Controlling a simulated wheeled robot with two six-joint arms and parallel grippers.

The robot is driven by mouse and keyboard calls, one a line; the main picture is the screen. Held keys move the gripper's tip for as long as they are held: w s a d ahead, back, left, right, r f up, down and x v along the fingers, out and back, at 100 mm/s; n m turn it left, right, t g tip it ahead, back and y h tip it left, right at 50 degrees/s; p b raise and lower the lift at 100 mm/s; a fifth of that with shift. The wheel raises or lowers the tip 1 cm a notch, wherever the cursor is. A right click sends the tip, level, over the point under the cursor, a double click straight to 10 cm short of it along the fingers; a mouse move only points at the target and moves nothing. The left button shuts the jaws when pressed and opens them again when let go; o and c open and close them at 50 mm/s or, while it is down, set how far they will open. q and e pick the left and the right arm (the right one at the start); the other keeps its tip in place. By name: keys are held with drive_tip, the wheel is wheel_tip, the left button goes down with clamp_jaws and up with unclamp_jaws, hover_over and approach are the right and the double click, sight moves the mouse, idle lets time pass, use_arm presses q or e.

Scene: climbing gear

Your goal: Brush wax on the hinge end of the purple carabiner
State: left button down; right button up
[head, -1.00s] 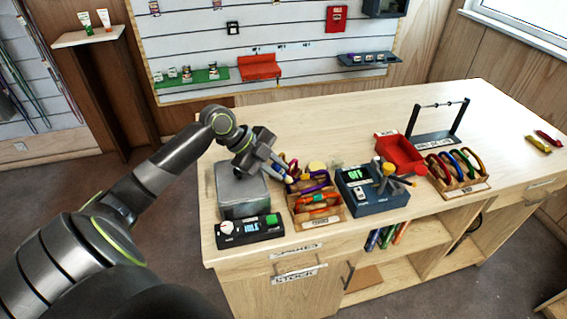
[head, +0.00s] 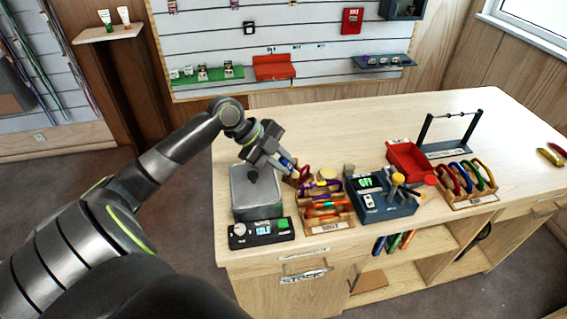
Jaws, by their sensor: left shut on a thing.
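The purple carabiner (head: 322,189) lies in a wooden tray (head: 331,224) with orange and other coloured gear. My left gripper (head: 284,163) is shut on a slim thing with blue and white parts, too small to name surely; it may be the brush. The gripper is above the back right of the grey metal box (head: 256,204), left of the tray and apart from the carabiner. A dark spot (head: 253,177) shows at the box top; I cannot tell what it is. The carabiner's hinge end is not clear. My right gripper is out of view.
A control unit (head: 262,233) stands before the box. Right of the tray are a dark blue unit reading OFF (head: 372,206), a red bin (head: 408,160), a rack of carabiners (head: 467,186) and a bar stand (head: 450,147). The back of the bench is clear.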

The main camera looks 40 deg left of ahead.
use_arm(q)
drive_tip(key=shift+r+p, duration=0.45)
drive_tip(key=shift+r, duration=0.5)
drive_tip(key=shift+r+p, duration=1.25)
drive_tip(key=shift+r, duration=0.3)
drive_tip(key=shift+w+d+f, duration=0.1)
drive_tip(key=shift+w+d+f+g+b, duration=0.2)
drive_tip(key=shift+w+d+g+b, duration=0.2)
drive_tip(key=shift+w+g, duration=0.1)
drive_tip(key=shift+w+d+f+g+y, duration=0.25)
drive_tip(key=shift+w+d+g+y, duration=0.05)
drive_tip(key=shift+w+g+y, duration=0.2)
drive_tip(key=shift+s, duration=0.1)
